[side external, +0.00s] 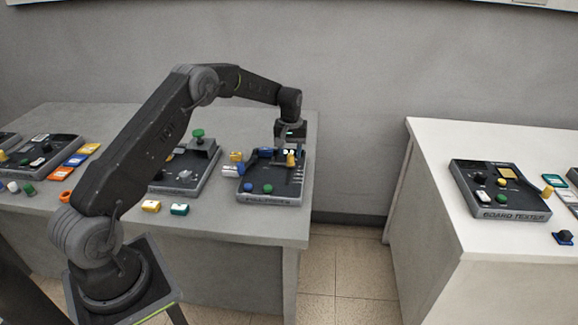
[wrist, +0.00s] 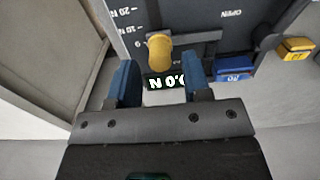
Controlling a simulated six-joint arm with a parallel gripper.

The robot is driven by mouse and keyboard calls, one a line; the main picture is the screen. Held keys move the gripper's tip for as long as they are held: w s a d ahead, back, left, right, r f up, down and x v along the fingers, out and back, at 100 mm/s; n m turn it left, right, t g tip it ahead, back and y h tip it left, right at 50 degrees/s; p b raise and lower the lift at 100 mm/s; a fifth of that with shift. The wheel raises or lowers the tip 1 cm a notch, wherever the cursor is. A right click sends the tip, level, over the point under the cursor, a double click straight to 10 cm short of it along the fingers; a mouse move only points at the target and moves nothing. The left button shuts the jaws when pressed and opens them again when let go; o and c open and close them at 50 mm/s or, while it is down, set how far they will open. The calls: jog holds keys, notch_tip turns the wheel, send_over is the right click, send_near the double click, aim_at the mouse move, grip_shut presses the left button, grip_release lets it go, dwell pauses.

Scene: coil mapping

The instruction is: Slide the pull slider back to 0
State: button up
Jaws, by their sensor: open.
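The pull slider has a yellow knob (wrist: 159,53), which stands beside the lowest scale mark in the wrist view, under the 10 N and 20 N marks. In the side view the knob (side external: 291,159) is on the right part of the dark tester (side external: 262,198). My gripper (wrist: 160,80) is open, with its two blue fingers apart and nothing between them. The knob lies just beyond the fingertips, roughly centred between them. In the side view my gripper (side external: 289,148) is down over the tester, close to the knob. A small display (wrist: 167,83) shows N and digits, partly cut off.
Another dark tester (side external: 184,172) stands to the left on the grey table. A white table (side external: 420,150) with a board tester (side external: 500,190) stands apart to the right.

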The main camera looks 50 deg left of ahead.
aim_at(291, 155)
jog(key=shift+r, duration=2.7)
jog(key=shift+d+r, duration=0.1)
jog(key=s+d+r+m+t, duration=0.2)
jog(key=s+d+r, duration=0.5)
jog(key=r, duration=0.2)
jog(key=s+d+r+m+t, duration=0.1)
jog(key=s+d+r+m, duration=0.2)
jog(key=s+d+r, duration=0.55)
jog(key=s+d+m+t, duration=0.1)
jog(key=s+d+m, duration=0.1)
jog(key=s, duration=0.8)
jog(key=s+d+m+t, duration=0.1)
jog(key=s+d, duration=0.3)
jog(key=s, duration=0.5)
jog(key=shift+s+f+m+t, duration=0.15)
jog(key=shift+s+m+t, duration=0.15)
jog(key=shift+s+m, duration=0.15)
jog(key=shift+w+d, duration=0.1)
